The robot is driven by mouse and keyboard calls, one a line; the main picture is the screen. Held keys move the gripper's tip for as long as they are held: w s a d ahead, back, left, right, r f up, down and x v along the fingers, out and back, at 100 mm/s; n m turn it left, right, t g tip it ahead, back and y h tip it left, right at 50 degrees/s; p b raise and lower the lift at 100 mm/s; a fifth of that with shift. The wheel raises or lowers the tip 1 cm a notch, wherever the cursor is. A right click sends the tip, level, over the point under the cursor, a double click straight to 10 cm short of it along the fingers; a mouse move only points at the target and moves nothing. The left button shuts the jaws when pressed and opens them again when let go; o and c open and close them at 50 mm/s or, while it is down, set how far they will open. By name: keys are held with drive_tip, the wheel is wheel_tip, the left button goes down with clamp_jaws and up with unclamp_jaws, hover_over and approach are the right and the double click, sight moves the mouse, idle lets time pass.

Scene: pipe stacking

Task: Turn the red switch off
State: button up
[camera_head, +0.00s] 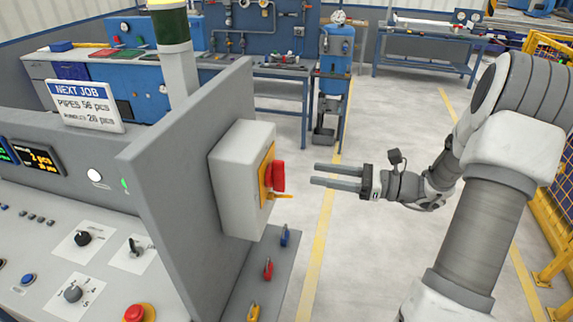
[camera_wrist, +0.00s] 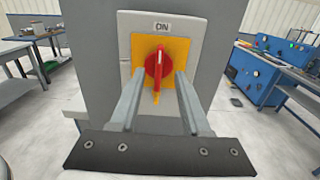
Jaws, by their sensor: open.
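The red switch (camera_head: 278,177) is a rotary knob on a yellow plate (camera_head: 264,172), fixed to a light grey box (camera_head: 236,190) on the side of a grey panel. In the wrist view the red switch (camera_wrist: 157,64) stands upright, its white mark at the top under the label "ON" (camera_wrist: 162,27). My gripper (camera_head: 312,174) is open and empty, level with the switch and a short gap to its right in the head view. In the wrist view my gripper's fingers (camera_wrist: 156,78) point at the plate, one on each side of the knob.
A grey control console (camera_head: 60,265) with knobs and a red button (camera_head: 136,313) lies at the left. Small blue, red and yellow levers (camera_head: 268,268) stand on a ledge below the box. Workbenches are at the back.

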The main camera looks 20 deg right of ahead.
sight(277, 176)
drive_tip(key=p+x, duration=0.1)
drive_tip(key=x, duration=0.8)
clamp_jaws()
